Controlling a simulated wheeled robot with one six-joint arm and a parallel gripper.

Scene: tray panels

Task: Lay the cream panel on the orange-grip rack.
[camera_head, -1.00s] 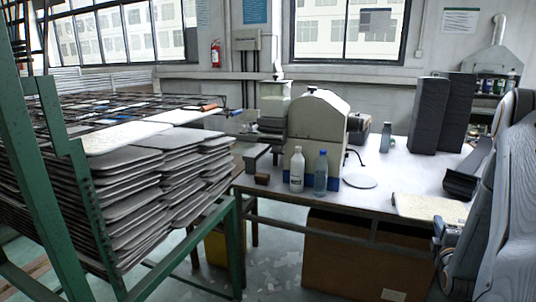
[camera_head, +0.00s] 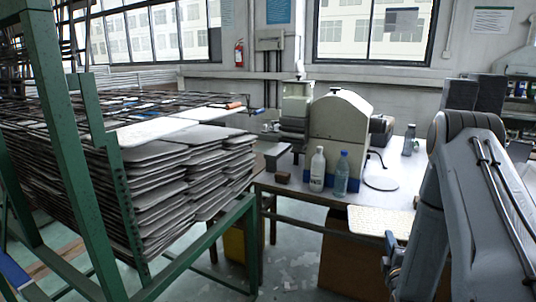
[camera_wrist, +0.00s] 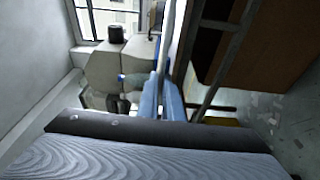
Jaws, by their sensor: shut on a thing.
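The cream panel (camera_head: 380,222), pale and speckled, is at the right in the head view, out over the front edge of the table. My gripper (camera_head: 391,246) is shut on its near edge. In the wrist view, the blue fingers of my gripper (camera_wrist: 162,90) are closed together on the panel (camera_wrist: 167,42), which shows nearly edge-on as a thin strip. The orange grip (camera_head: 236,105) marks one wire rack at the left, on top of the tall stack. Pale panels lie near it. The rack's far part is hard to separate from other wires.
Green frame posts (camera_head: 62,130) stand in front of the stack of grey trays (camera_head: 190,170). The table (camera_head: 405,180) holds a white bottle (camera_head: 318,168), a blue bottle (camera_head: 342,173) and a cream machine (camera_head: 340,130). Open floor shows between stack and table.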

